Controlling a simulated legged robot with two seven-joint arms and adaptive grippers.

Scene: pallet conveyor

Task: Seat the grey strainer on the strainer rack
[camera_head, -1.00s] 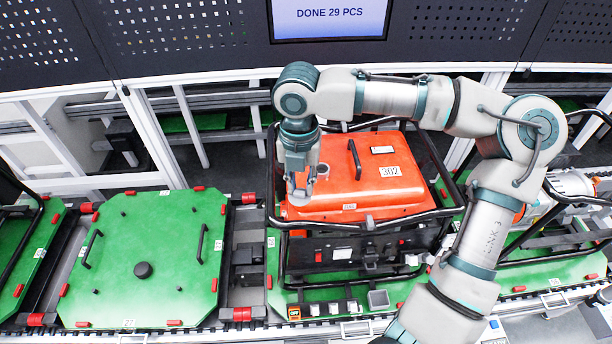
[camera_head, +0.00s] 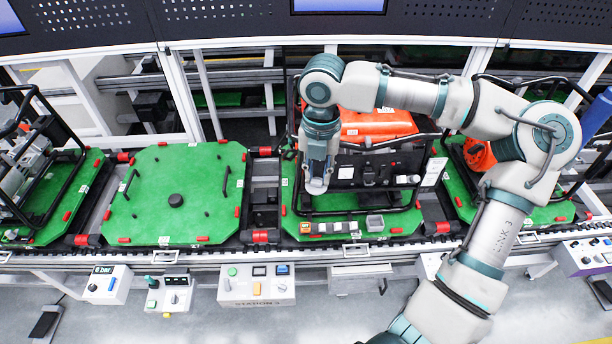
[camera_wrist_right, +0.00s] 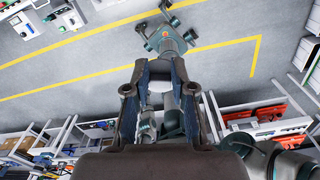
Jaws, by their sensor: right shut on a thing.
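My right gripper (camera_head: 318,178) points down at the front left of a black-framed generator in the head view. It is shut on a small light-grey piece (camera_head: 316,187), which looks like the grey strainer; the fingers hide much of it. A row of small parts (camera_head: 335,227) and a grey square cup (camera_head: 375,222) stand on the green pallet's front edge, below the gripper. I cannot tell which part is the strainer rack. My left gripper is out of view.
The generator (camera_head: 385,165) with its orange tank (camera_head: 375,124) and black tube frame stands close right of the gripper. An emptier green pallet (camera_head: 180,215) lies to the left. Control boxes (camera_head: 256,285) line the conveyor's front.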

